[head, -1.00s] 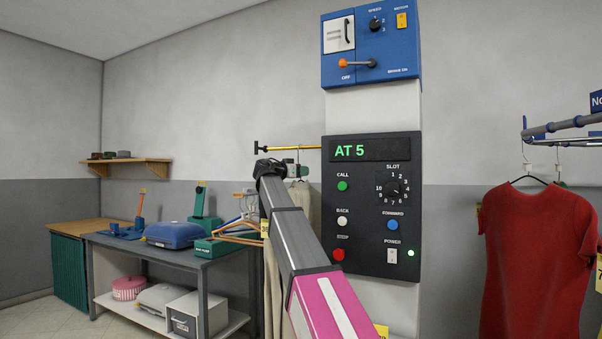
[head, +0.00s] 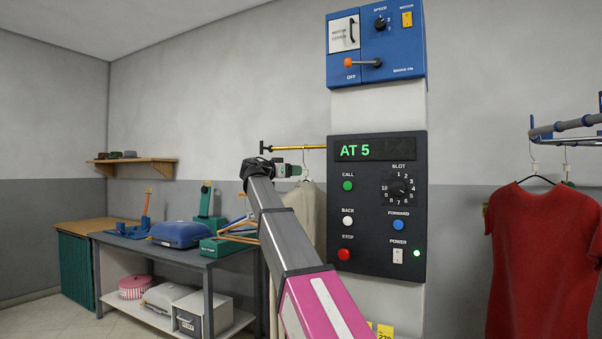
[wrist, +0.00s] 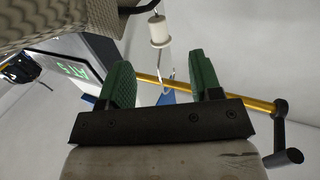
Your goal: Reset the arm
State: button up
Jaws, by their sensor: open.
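My arm reaches up and away from the bottom centre of the head view, with a pink link nearest and a grey link beyond. My gripper (head: 293,170) is at its far end, small, beside the yellow rail and left of the black control panel (head: 377,207). In the wrist view my gripper (wrist: 163,88) shows two green fingers spread apart with nothing between them. Beyond them run a yellow rail (wrist: 250,103) and a white hanger fitting (wrist: 160,30). The panel's display reads AT 5.
A beige garment (head: 305,212) hangs near my gripper, and pale fabric (wrist: 45,22) is close in the wrist view. A red shirt (head: 543,258) hangs at the right. A grey workbench (head: 190,257) with a blue case stands at the left. A blue motor box (head: 376,45) is above the panel.

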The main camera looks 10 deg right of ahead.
jog(key=v, duration=0.3)
jog(key=shift+s+a, duration=0.1)
jog(key=shift+a, duration=0.15)
jog(key=s+a, duration=0.9)
jog(key=s, duration=0.4)
dwell(1.0)
jog(key=shift+a, duration=0.2)
